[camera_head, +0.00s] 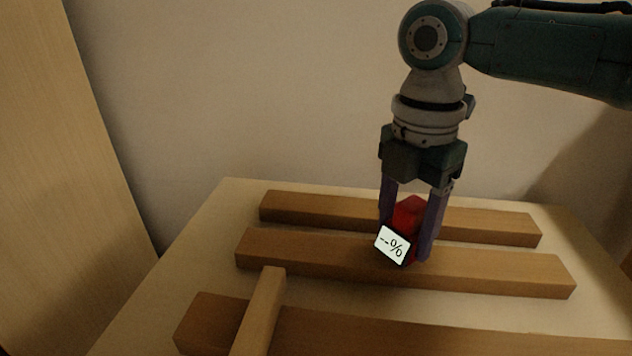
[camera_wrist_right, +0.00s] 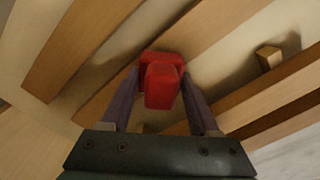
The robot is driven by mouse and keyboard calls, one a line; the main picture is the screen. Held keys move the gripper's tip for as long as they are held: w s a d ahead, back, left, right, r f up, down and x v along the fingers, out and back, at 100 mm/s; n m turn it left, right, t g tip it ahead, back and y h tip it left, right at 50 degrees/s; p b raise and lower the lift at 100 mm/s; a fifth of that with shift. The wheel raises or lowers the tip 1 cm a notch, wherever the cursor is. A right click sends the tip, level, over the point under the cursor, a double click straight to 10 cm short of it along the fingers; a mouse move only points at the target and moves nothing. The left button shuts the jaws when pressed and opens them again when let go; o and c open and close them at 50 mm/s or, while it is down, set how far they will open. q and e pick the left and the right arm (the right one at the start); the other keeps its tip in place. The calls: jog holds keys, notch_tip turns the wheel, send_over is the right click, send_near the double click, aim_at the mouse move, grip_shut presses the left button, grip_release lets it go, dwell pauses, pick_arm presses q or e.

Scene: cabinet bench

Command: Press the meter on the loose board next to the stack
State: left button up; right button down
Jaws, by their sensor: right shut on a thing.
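My right gripper (camera_head: 407,232) points down and is shut on the red meter (camera_head: 410,214). The meter's white display reads "--%" and is tilted. The meter is at the middle long board (camera_head: 310,254), right of its centre; I cannot tell whether it touches the wood. In the right wrist view the meter (camera_wrist_right: 161,88) sits between both fingers. Another long board (camera_head: 320,210) lies behind and a third (camera_head: 400,330) in front. A narrower stick (camera_head: 260,308) lies crosswise over the front board, its far end near the middle board. My left gripper is not in view.
The boards lie on a pale bench top (camera_head: 215,230) with bare strips between them. A tall wooden panel (camera_head: 60,170) stands at the left, and a plain wall is behind the bench. The front board runs out of the picture.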

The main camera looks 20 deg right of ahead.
aim_at(410, 204)
jog(key=shift+f, duration=0.3)
dwell(1.0)
jog(key=shift+d+f, duration=0.1)
jog(key=shift+f, duration=0.1)
dwell(0.9)
jog(key=shift+r+p, duration=0.8)
jog(key=shift+p, duration=0.3)
notch_tip(410, 204, up, 6)
jog(key=p, duration=0.7)
jog(key=shift+f, duration=0.1)
